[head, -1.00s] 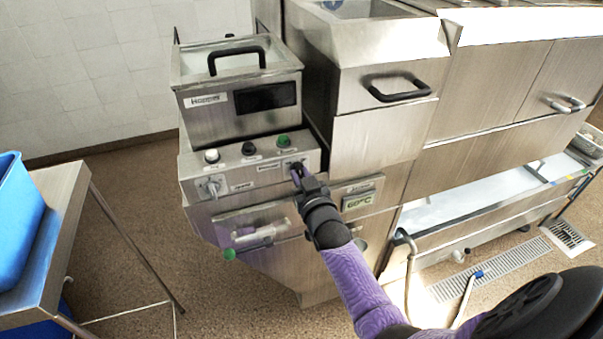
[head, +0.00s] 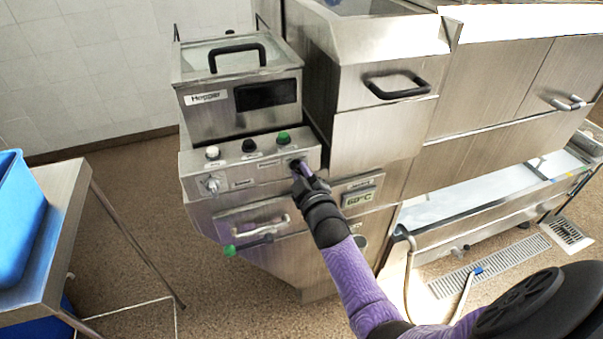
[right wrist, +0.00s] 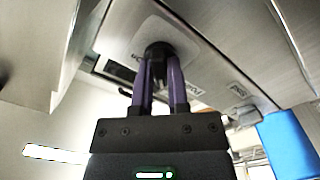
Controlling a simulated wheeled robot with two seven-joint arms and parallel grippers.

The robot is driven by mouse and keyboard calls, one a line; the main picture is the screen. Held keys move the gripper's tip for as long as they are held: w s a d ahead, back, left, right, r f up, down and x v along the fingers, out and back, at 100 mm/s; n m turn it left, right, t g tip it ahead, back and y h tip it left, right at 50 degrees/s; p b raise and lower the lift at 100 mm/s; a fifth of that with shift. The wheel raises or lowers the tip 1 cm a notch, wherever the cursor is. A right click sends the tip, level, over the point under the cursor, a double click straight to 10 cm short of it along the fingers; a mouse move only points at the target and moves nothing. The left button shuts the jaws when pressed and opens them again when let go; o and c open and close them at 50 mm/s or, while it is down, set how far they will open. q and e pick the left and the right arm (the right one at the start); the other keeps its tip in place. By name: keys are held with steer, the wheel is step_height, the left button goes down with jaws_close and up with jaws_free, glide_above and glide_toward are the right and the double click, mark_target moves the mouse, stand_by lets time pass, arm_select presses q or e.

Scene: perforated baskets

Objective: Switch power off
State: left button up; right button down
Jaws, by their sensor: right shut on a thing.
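The steel machine's control panel (head: 230,176) carries a white, a black and a green button (head: 283,138) along its top. A silver knob (head: 212,185) sits at its lower left. My right gripper (head: 297,167) is at the panel's right end. In the right wrist view my gripper's purple fingers (right wrist: 158,82) are shut on a dark round knob (right wrist: 158,50), which stands on a light plate. In the head view the fingers mostly hide this knob. Its exact angle cannot be told. My left gripper is not in view.
A lidded unit with a black handle (head: 237,57) rises behind the panel. A drawer handle (head: 262,228) and a green-tipped lever (head: 230,250) are below it. A steel table (head: 62,215) with a blue bin (head: 18,225) stands at left. Open floor lies between.

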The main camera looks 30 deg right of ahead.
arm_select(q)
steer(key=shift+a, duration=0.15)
arm_select(e)
steer(key=shift+f, duration=0.1)
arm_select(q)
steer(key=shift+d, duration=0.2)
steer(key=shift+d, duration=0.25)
arm_select(e)
steer(key=c, duration=0.6)
jaws_free()
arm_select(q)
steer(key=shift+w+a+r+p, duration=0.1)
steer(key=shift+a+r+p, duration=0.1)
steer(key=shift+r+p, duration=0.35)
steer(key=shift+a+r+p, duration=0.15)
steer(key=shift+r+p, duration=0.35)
arm_select(e)
steer(key=v, duration=1)
steer(key=shift+d, duration=0.1)
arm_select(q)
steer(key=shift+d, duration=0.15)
